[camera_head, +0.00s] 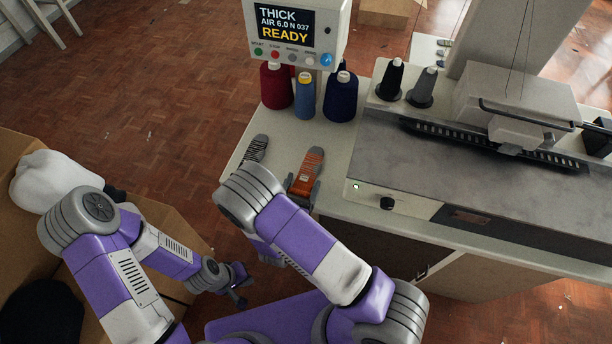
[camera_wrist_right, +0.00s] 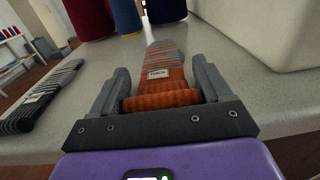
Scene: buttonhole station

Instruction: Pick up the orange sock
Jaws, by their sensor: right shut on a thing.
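The orange sock (camera_head: 309,170) lies on the light worktop near its front edge, with a grey striped end pointing away from me. In the right wrist view the orange sock (camera_wrist_right: 163,80) sits between the two fingers of my right gripper (camera_wrist_right: 160,92), which is shut on its orange part; a small label shows on it. In the head view my right gripper (camera_head: 303,186) is at the sock's near end, partly hidden by my arm. My left gripper (camera_head: 239,284) hangs low over the floor, left of the worktop; its fingers are too small to read.
A black and grey striped sock (camera_head: 256,149) lies left of the orange one and shows in the right wrist view (camera_wrist_right: 42,98). Several thread cones, such as a red one (camera_head: 276,86), stand behind. A machine (camera_head: 430,165) borders the right. A cardboard box (camera_head: 180,232) stands at left.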

